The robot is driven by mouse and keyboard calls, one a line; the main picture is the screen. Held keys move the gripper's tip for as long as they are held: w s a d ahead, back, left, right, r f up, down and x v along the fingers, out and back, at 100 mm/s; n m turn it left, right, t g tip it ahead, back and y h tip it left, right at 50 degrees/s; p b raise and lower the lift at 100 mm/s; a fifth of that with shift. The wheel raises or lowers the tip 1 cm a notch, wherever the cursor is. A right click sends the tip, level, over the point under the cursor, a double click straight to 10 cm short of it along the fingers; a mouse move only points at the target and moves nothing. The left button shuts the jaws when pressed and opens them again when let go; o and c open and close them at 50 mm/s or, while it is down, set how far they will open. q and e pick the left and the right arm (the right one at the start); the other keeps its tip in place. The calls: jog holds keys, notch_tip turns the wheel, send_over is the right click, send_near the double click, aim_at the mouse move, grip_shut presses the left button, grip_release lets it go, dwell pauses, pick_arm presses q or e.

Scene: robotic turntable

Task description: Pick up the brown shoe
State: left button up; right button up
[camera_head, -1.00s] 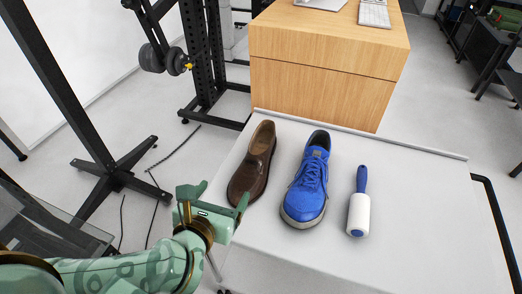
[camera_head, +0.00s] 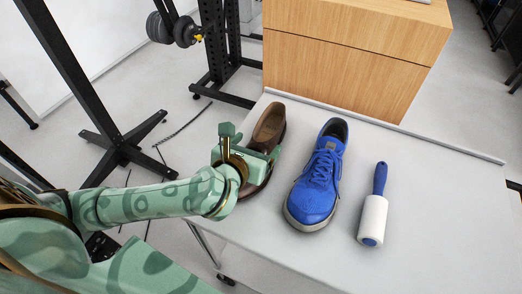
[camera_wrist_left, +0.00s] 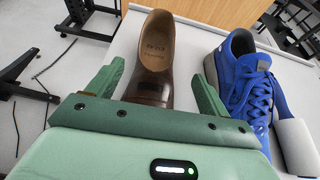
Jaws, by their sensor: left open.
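The brown shoe (camera_head: 269,127) lies on the left part of the white table, its heel opening toward the far edge. My left gripper (camera_head: 252,142) is over the shoe and hides part of its front half. In the left wrist view, the brown shoe (camera_wrist_left: 154,60) shows between the two open fingers of my left gripper (camera_wrist_left: 156,88). The fingers stand on either side of the shoe, and I cannot tell whether they touch it. The toe is hidden under the gripper body. My right gripper is not in view.
A blue shoe (camera_head: 317,180) stands just right of the brown shoe, close to the right finger. A lint roller (camera_head: 373,212) lies further right on the white table (camera_head: 440,215). A wooden cabinet (camera_head: 345,70) stands behind the table. A black rack stands at the back left.

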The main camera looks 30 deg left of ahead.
aim_at(261, 138)
pick_arm(q)
jog(key=x, duration=0.1)
jog(key=b+x, duration=0.1)
jog(key=x, duration=0.3)
jog(key=shift+a+f+b, duration=0.2)
jog(key=shift+a+b, duration=0.1)
jog(key=shift+b, duration=0.1)
jog(key=shift+r, duration=0.1)
jog(key=c, duration=1.3)
